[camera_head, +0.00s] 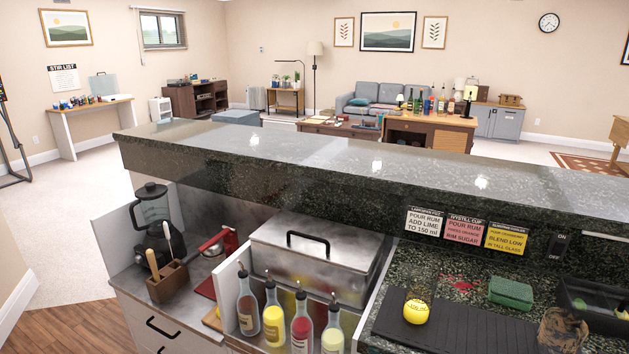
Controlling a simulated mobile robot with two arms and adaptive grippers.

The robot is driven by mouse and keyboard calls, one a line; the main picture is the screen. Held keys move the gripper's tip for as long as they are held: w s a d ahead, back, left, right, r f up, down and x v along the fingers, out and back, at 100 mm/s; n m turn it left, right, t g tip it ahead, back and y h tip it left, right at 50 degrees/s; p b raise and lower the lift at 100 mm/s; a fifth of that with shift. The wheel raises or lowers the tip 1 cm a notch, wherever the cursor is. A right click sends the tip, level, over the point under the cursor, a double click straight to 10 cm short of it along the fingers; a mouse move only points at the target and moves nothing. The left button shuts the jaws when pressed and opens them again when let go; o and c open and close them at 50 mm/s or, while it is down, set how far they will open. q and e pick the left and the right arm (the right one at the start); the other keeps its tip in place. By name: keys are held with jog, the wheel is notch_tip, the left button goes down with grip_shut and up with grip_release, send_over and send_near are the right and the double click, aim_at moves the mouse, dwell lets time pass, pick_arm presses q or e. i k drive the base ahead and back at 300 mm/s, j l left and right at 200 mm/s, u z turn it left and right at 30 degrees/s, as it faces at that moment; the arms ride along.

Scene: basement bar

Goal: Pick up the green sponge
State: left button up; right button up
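The green sponge (511,293) lies on the dark speckled counter at the right, below the yellow sign. It sits flat behind the black ribbed mat, to the left of a black tray. Its top is visible and nothing covers it. Neither of my grippers shows in the head view.
A yellow ball-like fruit (416,311) is on the black mat (462,332), with a clear glass around or behind it. A crumpled brown item (562,330) lies right of the mat. A black tray (598,306) stands right of the sponge. Several bottles (274,318) and a steel bin (312,250) are left.

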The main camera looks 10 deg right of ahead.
aim_at(512, 294)
jog(key=z, duration=1.55)
